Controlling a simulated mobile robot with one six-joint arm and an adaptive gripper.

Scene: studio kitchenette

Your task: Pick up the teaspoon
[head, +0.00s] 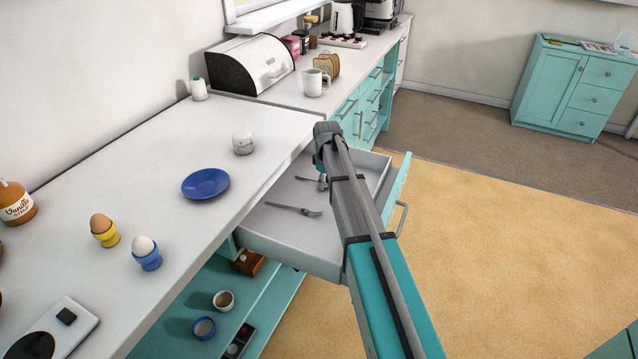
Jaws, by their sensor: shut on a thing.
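My gripper (322,182) points down into the open drawer (281,234), small and partly hidden behind my own arm. It is shut on a thin metal utensil, which appears to be the teaspoon (306,179). One thin end of it shows to the left of the fingers, and the rest is hidden. I cannot tell whether it is clear of the drawer floor. A fork (293,210) lies in the drawer, nearer than the gripper and apart from it.
The white counter (120,180) runs along the drawer's left, with a blue plate (205,184), a kitchen timer (243,143) and two egg cups. The drawer's teal front (398,186) stands on the right. Open shelves (207,318) lie below. The floor at right is clear.

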